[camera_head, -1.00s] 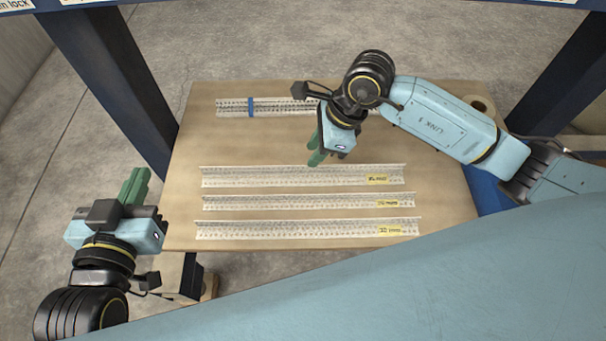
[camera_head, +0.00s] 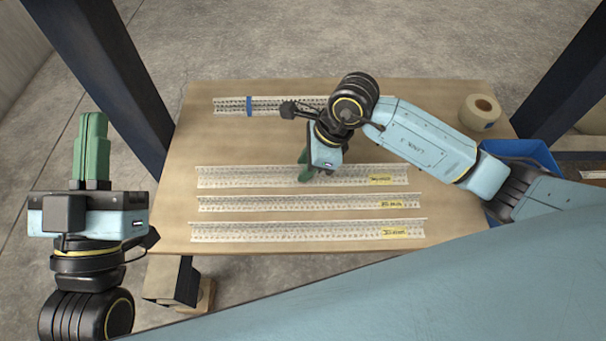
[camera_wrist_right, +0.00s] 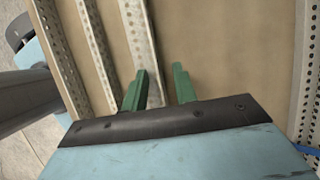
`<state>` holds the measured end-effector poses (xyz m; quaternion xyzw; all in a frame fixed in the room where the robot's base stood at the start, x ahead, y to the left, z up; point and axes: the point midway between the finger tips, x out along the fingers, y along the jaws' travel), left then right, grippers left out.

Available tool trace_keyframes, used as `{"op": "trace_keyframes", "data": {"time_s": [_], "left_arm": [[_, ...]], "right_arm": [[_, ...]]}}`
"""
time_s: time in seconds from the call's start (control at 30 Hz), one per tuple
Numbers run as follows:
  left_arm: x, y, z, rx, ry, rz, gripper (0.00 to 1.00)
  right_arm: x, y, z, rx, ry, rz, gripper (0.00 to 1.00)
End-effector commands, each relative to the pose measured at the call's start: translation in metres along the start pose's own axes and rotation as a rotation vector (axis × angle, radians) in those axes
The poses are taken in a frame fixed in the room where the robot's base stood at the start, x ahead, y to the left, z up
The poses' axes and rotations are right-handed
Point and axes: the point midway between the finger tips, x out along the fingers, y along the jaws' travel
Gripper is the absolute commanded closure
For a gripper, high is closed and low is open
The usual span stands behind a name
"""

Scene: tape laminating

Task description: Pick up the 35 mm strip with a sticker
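The sticker print is too small to read surely, so I cannot tell which is 35 mm. My left gripper (camera_head: 92,148) is shut and empty, left of the table.
Another strip with a blue band (camera_head: 249,106) lies at the back of the table (camera_head: 200,140), partly behind my right wrist. A tape roll (camera_head: 479,112) sits at the back right. A blue bin (camera_head: 525,152) stands beyond the right edge.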

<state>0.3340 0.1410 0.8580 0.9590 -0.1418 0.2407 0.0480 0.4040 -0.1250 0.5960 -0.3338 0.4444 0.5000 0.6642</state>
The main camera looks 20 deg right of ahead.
Motion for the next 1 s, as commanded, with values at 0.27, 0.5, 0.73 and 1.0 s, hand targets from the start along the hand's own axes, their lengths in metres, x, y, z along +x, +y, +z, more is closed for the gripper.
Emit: {"op": "trace_keyframes", "data": {"time_s": [0.27, 0.5, 0.73, 1.0], "left_arm": [[0.0002, 0.0003, -0.0019, 0.0, 0.011, 0.0, 1.0], [0.0001, 0.0003, -0.0017, 0.0, 0.01, 0.0, 1.0], [0.0001, 0.0003, -0.0014, 0.0, 0.009, 0.0, 1.0], [0.0009, 0.0002, 0.0, 0.0, -0.006, 0.0, 1.0]], "right_arm": [[0.0007, -0.0001, 0.0002, 0.0, 0.0, 0.0, 0.73], [0.0006, -0.0001, 0.0002, 0.0, 0.0, 0.0, 1.0], [0.0004, -0.0002, 0.0003, 0.0, 0.0, 0.0, 1.0], [-0.0027, -0.0004, 0.0015, 0.0, -0.001, -0.001, 1.0]]}}
